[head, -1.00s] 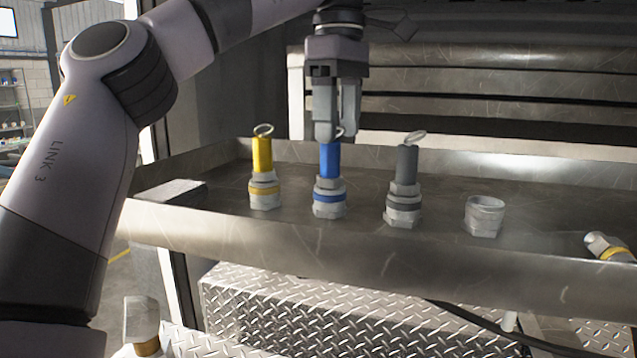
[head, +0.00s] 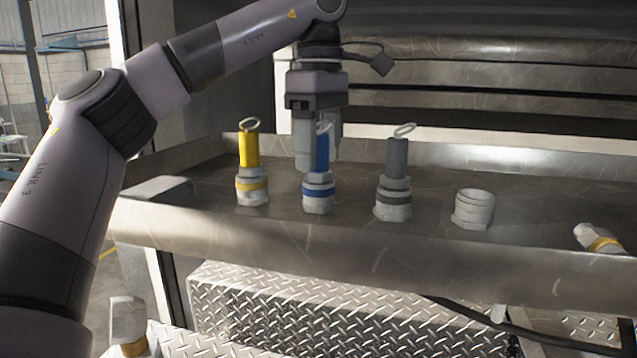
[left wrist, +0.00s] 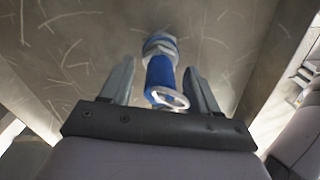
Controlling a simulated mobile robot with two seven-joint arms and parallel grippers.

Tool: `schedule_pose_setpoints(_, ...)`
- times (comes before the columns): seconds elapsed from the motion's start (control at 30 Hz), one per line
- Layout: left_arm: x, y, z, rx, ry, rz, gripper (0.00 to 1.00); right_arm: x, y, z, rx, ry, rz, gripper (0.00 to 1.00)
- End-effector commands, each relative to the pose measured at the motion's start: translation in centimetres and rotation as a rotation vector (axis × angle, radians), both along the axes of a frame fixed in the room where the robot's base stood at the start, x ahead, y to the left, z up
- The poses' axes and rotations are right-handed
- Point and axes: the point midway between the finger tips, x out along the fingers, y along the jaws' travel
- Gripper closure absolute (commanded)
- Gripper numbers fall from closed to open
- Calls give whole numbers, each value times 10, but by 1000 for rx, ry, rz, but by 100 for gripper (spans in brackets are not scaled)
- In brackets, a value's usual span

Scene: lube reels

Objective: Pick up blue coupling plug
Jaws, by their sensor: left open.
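The blue coupling plug (head: 322,152) stands upright in a silver coupling with a blue band (head: 318,193) on the metal tray. It has a wire ring on top. My left gripper (head: 317,168) points down over it, with its fingers on either side of the plug in the head view. In the left wrist view the blue plug (left wrist: 160,72) lies between the two spread fingers of the left gripper (left wrist: 160,80), with visible gaps on both sides. The gripper is open. My right gripper is in neither view.
A yellow plug (head: 249,150) stands left of the blue one, and a grey plug (head: 397,158) stands right. An open silver coupling (head: 473,208) and a tipped yellow-banded coupling (head: 601,239) are farther right. The tray (head: 400,246) has a raised rim; a flat block (head: 160,190) is at its left end.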

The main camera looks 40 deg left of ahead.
Motion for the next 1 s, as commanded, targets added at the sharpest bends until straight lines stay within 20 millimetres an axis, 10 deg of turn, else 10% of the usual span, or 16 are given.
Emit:
schedule_pose_setpoints(0.5, 0, 0, -20, 0, -1, 0, 39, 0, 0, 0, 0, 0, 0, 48)
schedule_pose_setpoints(0.7, 0, 0, -20, 0, 0, 0, 98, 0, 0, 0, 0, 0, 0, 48)
schedule_pose_setpoints(1.0, 0, -1, -19, 0, -2, -1, 100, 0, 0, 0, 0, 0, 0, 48)
